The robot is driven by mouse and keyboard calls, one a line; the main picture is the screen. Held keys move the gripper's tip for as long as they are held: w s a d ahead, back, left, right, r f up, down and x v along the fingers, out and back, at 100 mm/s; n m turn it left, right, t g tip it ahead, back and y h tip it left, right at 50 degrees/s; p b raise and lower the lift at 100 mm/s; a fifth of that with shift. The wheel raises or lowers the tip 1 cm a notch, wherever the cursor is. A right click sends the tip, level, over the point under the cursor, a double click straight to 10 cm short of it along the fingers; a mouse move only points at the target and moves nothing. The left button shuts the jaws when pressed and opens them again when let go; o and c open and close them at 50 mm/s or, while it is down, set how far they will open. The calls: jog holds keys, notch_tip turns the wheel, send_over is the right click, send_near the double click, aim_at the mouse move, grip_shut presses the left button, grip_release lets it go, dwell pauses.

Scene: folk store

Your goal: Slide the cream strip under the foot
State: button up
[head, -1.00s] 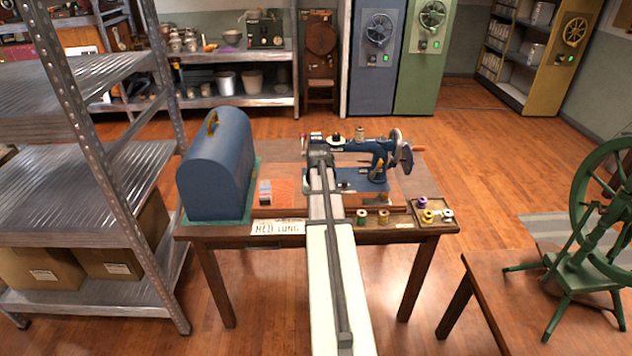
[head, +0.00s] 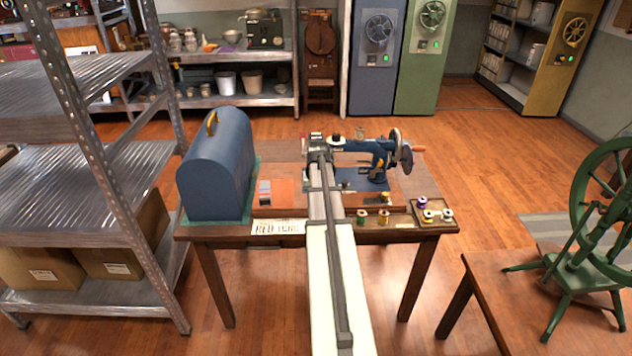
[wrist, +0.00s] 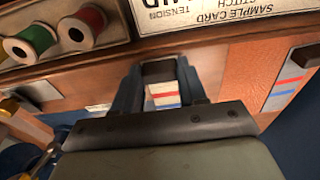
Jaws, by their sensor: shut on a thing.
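The cream strip (wrist: 165,97), crossed by a red and a blue band, shows in the wrist view between the fingers of my gripper (wrist: 159,82). My gripper is shut on it. In the head view my gripper (head: 319,150) is at the left, needle end of the blue sewing machine (head: 375,158), over the wooden table. My arm and gripper hide the strip there. The machine's foot is hidden too, so I cannot tell whether the strip touches it.
An orange cloth with a grey banded piece (head: 265,190) lies left of my arm, beside the blue domed cover (head: 215,165). A paper card (head: 278,227) is at the table's front edge. Thread spools (head: 428,215) sit at the front right. A metal shelf (head: 90,190) stands left.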

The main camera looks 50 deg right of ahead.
jog(key=shift+w+d, duration=0.3)
jog(key=shift+w, duration=0.05)
dwell(0.3)
jog(key=shift+w+d, duration=0.7)
jog(key=shift+d, duration=0.05)
jog(key=shift+f, duration=0.15)
dwell(0.5)
jog(key=o, duration=0.9)
jog(key=r, duration=0.9)
jog(key=s+a+r, duration=0.1)
jog(key=r, duration=0.3)
jog(key=shift+a+r, duration=0.1)
jog(key=shift+r, duration=0.25)
